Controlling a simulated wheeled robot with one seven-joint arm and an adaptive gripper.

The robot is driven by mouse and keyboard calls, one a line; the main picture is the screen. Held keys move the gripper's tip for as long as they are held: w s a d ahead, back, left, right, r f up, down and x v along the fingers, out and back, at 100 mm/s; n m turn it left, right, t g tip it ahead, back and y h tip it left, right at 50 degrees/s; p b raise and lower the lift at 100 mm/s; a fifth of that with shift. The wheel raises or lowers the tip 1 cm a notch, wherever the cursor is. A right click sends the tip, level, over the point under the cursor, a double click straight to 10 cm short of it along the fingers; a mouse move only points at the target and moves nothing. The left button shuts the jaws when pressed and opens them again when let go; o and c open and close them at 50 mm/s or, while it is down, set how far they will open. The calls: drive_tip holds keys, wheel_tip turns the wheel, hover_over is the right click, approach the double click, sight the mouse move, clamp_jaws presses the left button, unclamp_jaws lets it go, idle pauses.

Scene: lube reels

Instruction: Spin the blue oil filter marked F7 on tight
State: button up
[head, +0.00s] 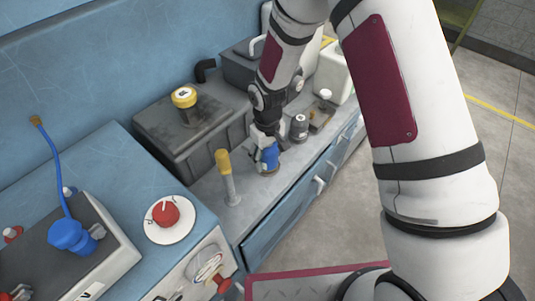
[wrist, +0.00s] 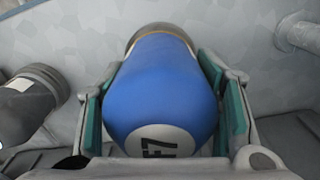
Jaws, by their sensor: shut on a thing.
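The blue oil filter (head: 269,158) stands on the grey bench top in the head view, under my gripper (head: 266,143). In the wrist view the blue filter (wrist: 160,85) fills the middle, with a white end marked F7 and a tan-grey band at its far end. My gripper (wrist: 165,115) is shut on it, with a green-padded finger on each side. I cannot tell whether the filter touches the bench or is joined to anything at its far end.
A dark grey canister (head: 299,127) stands close right of the filter. A yellow-topped post (head: 227,177) stands to its left. Behind is a grey box (head: 178,135) with a yellow-capped filter (head: 185,100). A red knob (head: 165,212) sits on the blue cabinet at lower left.

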drive_tip(key=shift+f, duration=0.1)
drive_tip(key=o, duration=1.1)
wheel_tip(320, 180, up, 12)
drive_tip(key=shift+r, duration=0.15)
